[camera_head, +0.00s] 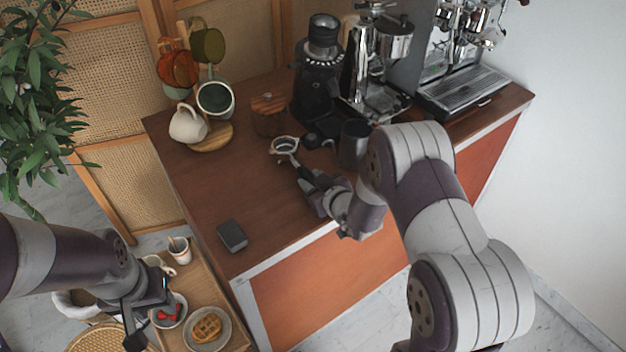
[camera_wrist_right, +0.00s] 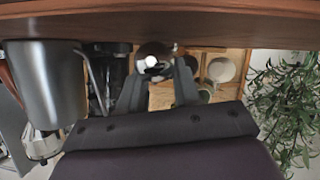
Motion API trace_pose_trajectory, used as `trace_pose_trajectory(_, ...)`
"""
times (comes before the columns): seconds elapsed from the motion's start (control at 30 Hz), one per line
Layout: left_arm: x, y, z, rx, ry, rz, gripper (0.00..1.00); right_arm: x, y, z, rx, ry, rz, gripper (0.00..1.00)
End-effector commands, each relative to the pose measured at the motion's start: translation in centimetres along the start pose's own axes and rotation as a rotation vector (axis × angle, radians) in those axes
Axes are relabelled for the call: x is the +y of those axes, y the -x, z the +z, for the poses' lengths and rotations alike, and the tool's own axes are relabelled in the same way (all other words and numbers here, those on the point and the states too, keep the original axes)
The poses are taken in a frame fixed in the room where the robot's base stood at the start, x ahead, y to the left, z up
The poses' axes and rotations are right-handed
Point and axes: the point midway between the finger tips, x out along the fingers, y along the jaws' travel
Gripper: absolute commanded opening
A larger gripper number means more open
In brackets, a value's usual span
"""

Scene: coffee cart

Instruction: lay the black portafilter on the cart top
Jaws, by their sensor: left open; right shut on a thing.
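The black portafilter (camera_head: 285,145) has a round metal basket ring and a dark handle. It is over the middle of the cart top (camera_head: 225,185); I cannot tell whether it touches the wood. My right gripper (camera_head: 304,176) is shut on its handle, low near the cart top. In the right wrist view the gripper fingers (camera_wrist_right: 158,92) point at the shiny basket (camera_wrist_right: 153,58), and the handle is mostly hidden. My left gripper (camera_head: 150,312) is open and empty, over the small side table at lower left.
A dark metal pitcher (camera_head: 353,143) stands right of the portafilter. A small black box (camera_head: 232,235) lies near the front left edge. The cart top between is clear.

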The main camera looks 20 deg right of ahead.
Motion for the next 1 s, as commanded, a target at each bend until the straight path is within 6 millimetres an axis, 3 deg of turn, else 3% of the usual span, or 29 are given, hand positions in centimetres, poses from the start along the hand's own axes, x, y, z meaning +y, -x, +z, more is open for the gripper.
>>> trace_pose_trajectory(0.03, 0.00, -0.05, 0.01, 0.000, 0.000, 0.000, 0.43, -0.33, 0.13, 0.79, -0.015, -0.002, -0.007, 0.00)
trace_pose_trajectory(0.2, 0.00, -0.06, 0.01, 0.000, 0.000, 0.000, 0.43, -0.55, 0.27, 1.11, 0.005, -0.001, -0.011, 0.00)
trace_pose_trajectory(0.87, 0.00, -0.06, 0.02, 0.000, 0.000, 0.000, 0.43, -0.46, 0.24, 0.77, 0.004, -0.003, -0.012, 0.00)
trace_pose_trajectory(0.9, 0.00, -0.06, 0.02, 0.000, 0.000, 0.000, 0.43, -0.46, 0.24, 0.75, 0.005, -0.003, -0.012, 0.42)
trace_pose_trajectory(0.97, 0.00, -0.06, 0.01, 0.000, 0.000, 0.000, 0.43, -0.43, 0.23, 0.70, 0.006, -0.003, -0.011, 0.61)
trace_pose_trajectory(1.0, 0.00, -0.05, 0.01, 0.000, 0.000, 0.000, 0.43, -0.40, 0.22, 0.64, 0.008, -0.003, -0.011, 0.62)
